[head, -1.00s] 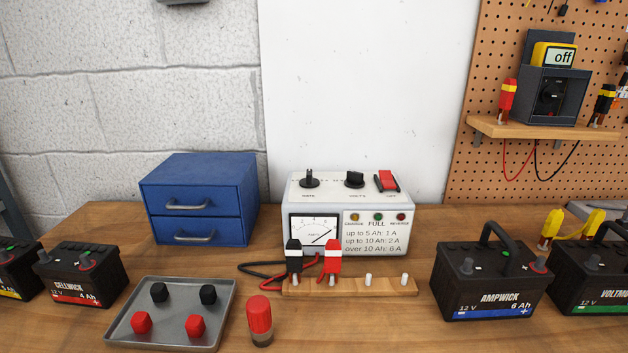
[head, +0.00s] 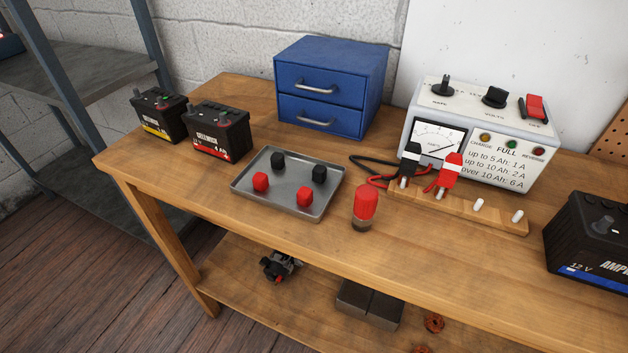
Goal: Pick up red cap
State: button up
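A shallow grey metal tray (head: 285,180) lies on the wooden bench in the middle of the head view. Two red caps stand in it: one at the left (head: 261,182) and one at the front right (head: 305,196). Two black caps, one at the back (head: 278,160) and one at the right (head: 320,174), stand behind them. Just right of the tray, a small upright cylinder (head: 365,203) has a red upper part and a grey-brown transparent-looking base. My gripper is not in view.
Behind the tray stand two small batteries (head: 217,133) and a blue drawer box (head: 330,85). A charger (head: 480,130) with clamps on a wooden strip is to the right, then a larger battery (head: 595,235). The bench front edge (head: 250,228) runs close before the tray.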

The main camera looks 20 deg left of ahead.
aim_at(305, 195)
jog(key=j+u, duration=0.1)
jog(key=j, duration=0.3)
jog(key=i+j, duration=0.15)
jog(key=j, duration=0.2)
jog(key=i+j+u, duration=0.15)
jog(key=j, duration=0.6)
jog(key=i+j+u, duration=0.15)
jog(key=j, duration=0.25)
